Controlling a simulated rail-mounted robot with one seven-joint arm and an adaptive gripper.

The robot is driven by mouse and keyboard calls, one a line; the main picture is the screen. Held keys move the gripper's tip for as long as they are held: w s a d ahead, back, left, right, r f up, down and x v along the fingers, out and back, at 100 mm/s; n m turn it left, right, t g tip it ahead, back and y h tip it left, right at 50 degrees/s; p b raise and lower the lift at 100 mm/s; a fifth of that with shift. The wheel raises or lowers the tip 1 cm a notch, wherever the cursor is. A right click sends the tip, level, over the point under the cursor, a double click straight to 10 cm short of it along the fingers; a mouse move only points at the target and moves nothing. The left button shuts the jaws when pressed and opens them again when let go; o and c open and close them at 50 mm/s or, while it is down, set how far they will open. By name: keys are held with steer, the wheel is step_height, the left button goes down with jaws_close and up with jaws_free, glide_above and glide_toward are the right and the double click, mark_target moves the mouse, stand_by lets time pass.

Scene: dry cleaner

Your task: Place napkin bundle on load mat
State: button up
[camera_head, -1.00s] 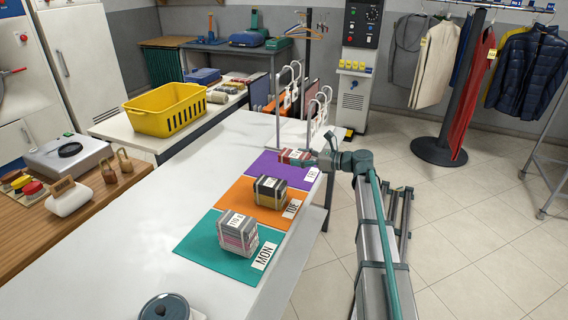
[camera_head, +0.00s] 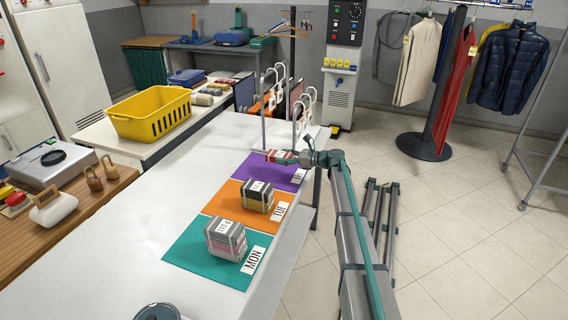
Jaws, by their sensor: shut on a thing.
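My gripper (camera_head: 298,158) reaches in from the right, shut on a small red-and-white striped bundle (camera_head: 279,157). The bundle is at the far right part of the purple mat (camera_head: 252,168); whether it touches the mat I cannot tell. The orange mat (camera_head: 222,203), labelled TUE, carries a dark strapped bundle (camera_head: 258,197). The teal mat (camera_head: 196,249), labelled MON, carries a grey-and-pink strapped bundle (camera_head: 226,240). The purple mat's label is partly hidden by my arm.
White hooked racks (camera_head: 307,108) stand just behind the purple mat. A yellow basket (camera_head: 151,113) is on the side counter at the back left. The white table (camera_head: 130,225) is clear left of the mats. A round lidded pot (camera_head: 158,312) sits at the near edge.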

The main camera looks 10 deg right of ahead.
mark_target(284, 173)
steer(key=shift+w+f, duration=0.35)
steer(key=f, duration=0.1)
steer(key=f+p, duration=0.1)
steer(key=f, duration=0.1)
steer(key=shift+w, duration=0.2)
steer(key=shift+f, duration=0.3)
steer(key=shift+f, duration=0.25)
steer(key=shift+f, duration=0.3)
steer(key=o, duration=1.3)
steer(key=shift+c, duration=0.2)
steer(key=shift+r, duration=0.1)
